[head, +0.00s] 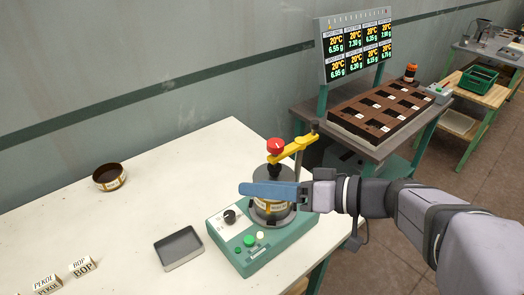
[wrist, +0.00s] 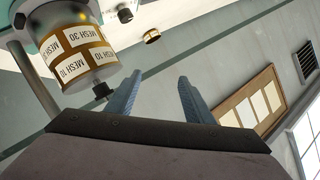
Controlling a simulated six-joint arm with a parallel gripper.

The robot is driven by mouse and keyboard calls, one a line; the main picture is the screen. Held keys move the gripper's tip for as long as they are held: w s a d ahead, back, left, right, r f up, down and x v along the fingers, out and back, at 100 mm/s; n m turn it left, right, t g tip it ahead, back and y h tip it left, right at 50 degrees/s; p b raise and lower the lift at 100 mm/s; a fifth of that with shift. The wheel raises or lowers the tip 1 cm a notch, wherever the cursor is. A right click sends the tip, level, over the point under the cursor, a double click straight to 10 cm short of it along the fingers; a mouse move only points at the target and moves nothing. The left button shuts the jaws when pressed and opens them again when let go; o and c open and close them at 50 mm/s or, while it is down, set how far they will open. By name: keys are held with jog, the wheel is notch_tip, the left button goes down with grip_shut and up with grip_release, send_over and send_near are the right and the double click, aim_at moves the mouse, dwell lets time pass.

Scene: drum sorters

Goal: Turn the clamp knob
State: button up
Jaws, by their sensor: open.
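The green sorter base (head: 249,262) stands on the white table. Mesh sieves labelled MESH 30 and MESH 10 are stacked on it; they also show in the wrist view (wrist: 75,52). A yellow clamp arm (head: 293,147) reaches over the stack. A red round knob (head: 275,146) with a pale mark tops the clamp, above a black foot. My gripper (head: 245,189) points left across the stack in the head view, below the red knob, and hides part of the stack. In the wrist view my gripper (wrist: 155,88) has its blue fingers apart, with nothing between them.
A grey tray (head: 179,248) lies left of the sorter. A round sieve ring (head: 109,177) stands farther back. Small label blocks (head: 83,267) are at the front left. A display (head: 355,47) and a brown compartment rack (head: 382,112) stand behind at right. The table's left middle is clear.

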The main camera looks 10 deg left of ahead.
aim_at(283, 146)
jog(key=w+d+r+n+t+y+b, duration=0.2)
jog(key=w+r+n+t+y, duration=0.15)
jog(key=r, duration=0.65)
jog(key=w+d+f+b, duration=0.1)
jog(key=f, duration=0.1)
jog(key=w+f+n+t+h+b, duration=0.1)
jog(key=f, duration=0.1)
jog(key=w+d+f+h+b, duration=0.1)
jog(key=w+f, duration=0.1)
jog(key=shift+d+n+t, duration=0.25)
jog(key=shift+d, duration=0.1)
jog(key=shift+p+x, duration=1.5)
jog(key=shift+x, duration=2.15)
jog(key=c, duration=1.1)
jog(key=shift+o, duration=0.3)
